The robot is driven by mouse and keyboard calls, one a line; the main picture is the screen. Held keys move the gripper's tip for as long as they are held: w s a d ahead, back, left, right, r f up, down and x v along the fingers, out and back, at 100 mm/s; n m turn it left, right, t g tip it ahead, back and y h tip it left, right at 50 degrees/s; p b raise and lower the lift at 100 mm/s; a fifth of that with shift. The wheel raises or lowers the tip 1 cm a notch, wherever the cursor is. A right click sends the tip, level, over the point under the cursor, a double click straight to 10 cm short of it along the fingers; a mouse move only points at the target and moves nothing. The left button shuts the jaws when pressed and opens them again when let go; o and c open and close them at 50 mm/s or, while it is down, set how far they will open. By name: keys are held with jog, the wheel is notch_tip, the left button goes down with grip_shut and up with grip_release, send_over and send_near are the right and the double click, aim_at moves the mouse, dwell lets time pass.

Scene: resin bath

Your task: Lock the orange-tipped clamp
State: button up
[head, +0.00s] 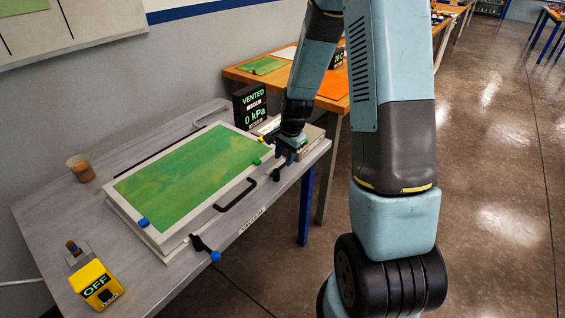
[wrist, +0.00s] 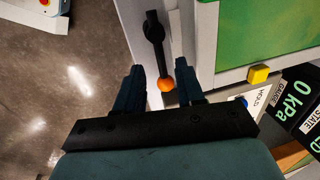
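The orange-tipped clamp shows in the wrist view as a black lever with an orange ball (wrist: 166,86) at its end. The lever lies along the pale edge of the green-windowed lid. My gripper (wrist: 161,70) is open, with one finger on each side of the ball; I cannot tell whether either touches it. In the head view my gripper (head: 285,158) is at the right front end of the lid (head: 190,180), and its wrist hides much of the clamp. A blue-tipped clamp (head: 205,248) sits at the lid's front left corner.
A black handle (head: 235,196) runs along the lid's front edge. A gauge display (head: 250,106) reads VENTED, 0 kPa. A yellow OFF box (head: 96,285) and an amber cup (head: 81,168) stand on the grey bench (head: 50,215). Open floor (head: 490,180) lies to the right.

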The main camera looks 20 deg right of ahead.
aim_at(282, 166)
jog(key=shift+w+a+f, duration=0.1)
jog(key=shift+w+f, duration=0.05)
jog(key=shift+f, duration=0.6)
jog(key=shift+w+a+f, duration=0.1)
jog(key=shift+f, duration=0.65)
grip_shut()
